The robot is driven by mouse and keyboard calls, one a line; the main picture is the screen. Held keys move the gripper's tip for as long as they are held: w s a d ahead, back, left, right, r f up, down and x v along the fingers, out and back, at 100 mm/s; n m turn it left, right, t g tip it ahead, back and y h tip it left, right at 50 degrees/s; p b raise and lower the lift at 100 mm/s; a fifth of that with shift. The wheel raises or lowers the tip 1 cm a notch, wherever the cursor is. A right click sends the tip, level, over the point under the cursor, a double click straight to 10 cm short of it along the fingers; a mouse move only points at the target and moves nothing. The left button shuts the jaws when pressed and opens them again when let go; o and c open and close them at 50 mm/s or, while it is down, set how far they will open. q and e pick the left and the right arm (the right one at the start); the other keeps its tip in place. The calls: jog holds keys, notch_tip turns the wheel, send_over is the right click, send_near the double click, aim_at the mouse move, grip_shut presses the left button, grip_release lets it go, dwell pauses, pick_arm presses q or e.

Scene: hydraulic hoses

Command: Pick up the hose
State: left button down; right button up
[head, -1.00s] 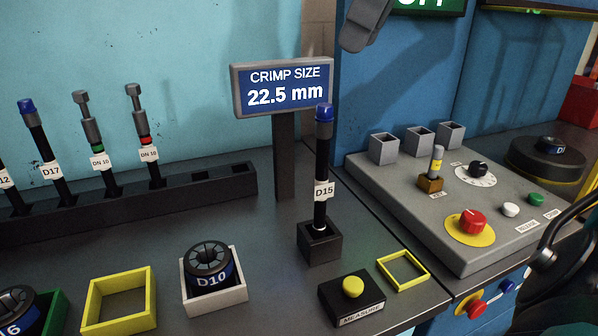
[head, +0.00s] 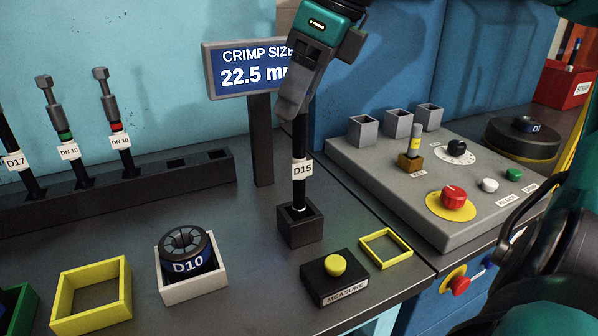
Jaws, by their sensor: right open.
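The hose labelled D15 (head: 299,185) stands upright in a dark square holder (head: 300,227) on the bench. Its blue top is hidden behind my right gripper (head: 291,108). The gripper comes down from above and its fingers overlap the upper part of the hose in the head view. It is open; I cannot tell whether the hose is between the fingers. Other hoses stand in the dark rack at the left, one labelled D17 (head: 14,160) and two labelled DN 10 (head: 66,148). My left gripper is not in view.
A crimp size display (head: 228,72) reading 22.5 mm stands just behind the gripper. A measure button box (head: 334,279), a yellow frame (head: 113,306) and a D10 die (head: 187,250) in a white tray are in front. A grey control panel (head: 400,200) is at the right.

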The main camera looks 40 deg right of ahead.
grip_shut()
dwell(0.5)
dwell(0.3)
